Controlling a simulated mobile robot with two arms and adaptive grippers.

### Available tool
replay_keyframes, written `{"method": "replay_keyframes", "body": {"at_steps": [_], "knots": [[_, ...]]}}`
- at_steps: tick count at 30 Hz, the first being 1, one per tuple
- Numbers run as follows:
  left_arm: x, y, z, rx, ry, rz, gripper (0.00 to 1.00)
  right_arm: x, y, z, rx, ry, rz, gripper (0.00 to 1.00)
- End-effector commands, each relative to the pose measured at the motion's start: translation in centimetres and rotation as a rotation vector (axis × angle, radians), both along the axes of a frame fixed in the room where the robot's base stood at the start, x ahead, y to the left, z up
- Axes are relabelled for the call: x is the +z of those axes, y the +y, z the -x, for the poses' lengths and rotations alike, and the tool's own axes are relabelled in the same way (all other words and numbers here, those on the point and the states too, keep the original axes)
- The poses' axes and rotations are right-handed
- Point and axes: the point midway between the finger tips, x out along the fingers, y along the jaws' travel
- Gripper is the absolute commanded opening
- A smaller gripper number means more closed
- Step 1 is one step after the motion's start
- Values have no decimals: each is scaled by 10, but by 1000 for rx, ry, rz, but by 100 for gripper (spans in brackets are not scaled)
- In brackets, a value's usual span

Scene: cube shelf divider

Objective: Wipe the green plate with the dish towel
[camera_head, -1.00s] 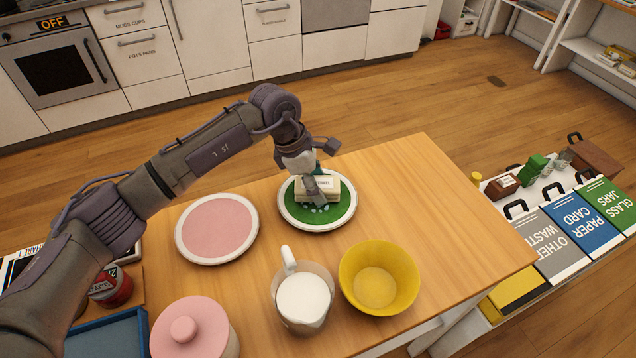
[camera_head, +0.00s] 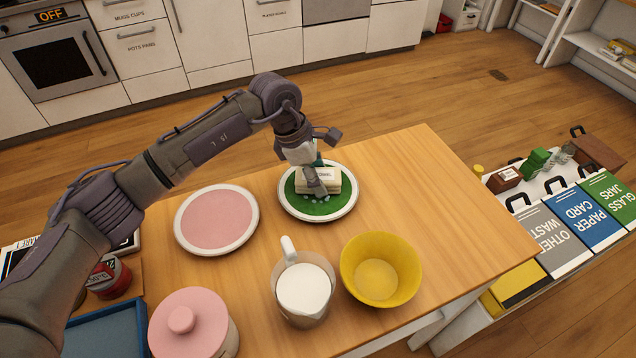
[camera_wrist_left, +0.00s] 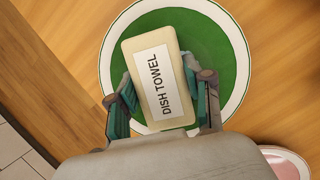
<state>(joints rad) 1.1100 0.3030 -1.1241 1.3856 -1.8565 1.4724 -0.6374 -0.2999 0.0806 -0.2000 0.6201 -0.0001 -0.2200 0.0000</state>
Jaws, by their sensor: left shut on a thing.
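The green plate (camera_head: 318,208) has a white rim and lies on the wooden table, with small pale specks on its green face. The folded cream dish towel (camera_head: 331,183), labelled "DISH TOWEL", is over the plate. My left gripper (camera_head: 318,186) is shut on the towel from above. In the left wrist view, the dish towel (camera_wrist_left: 152,55) sits between the two fingers of my left gripper (camera_wrist_left: 163,100), over the green plate (camera_wrist_left: 205,45). I cannot tell whether the towel presses on the plate. My right gripper is out of view.
A pink plate (camera_head: 217,219) lies left of the green one. A jug of white liquid (camera_head: 303,288), a yellow bowl (camera_head: 380,270) and a pink lidded pot (camera_head: 190,325) stand nearer the front. The table's right side (camera_head: 440,210) is clear.

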Motion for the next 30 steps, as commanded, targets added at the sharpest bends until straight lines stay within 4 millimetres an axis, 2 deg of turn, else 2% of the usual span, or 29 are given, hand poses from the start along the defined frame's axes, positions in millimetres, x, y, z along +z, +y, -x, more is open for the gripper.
{"method": "replay_keyframes", "body": {"at_steps": [1, 11, 22, 30], "knots": [[-3, 0, -3, 1, -1, -1, 0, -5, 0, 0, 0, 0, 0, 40], [-2, 1, -4, 2, 2, -3, 0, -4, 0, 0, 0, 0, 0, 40], [0, 1, 16, 2, 2, -2, 0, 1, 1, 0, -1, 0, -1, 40], [0, 1, 18, 2, 2, -2, 0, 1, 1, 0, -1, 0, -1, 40]]}}
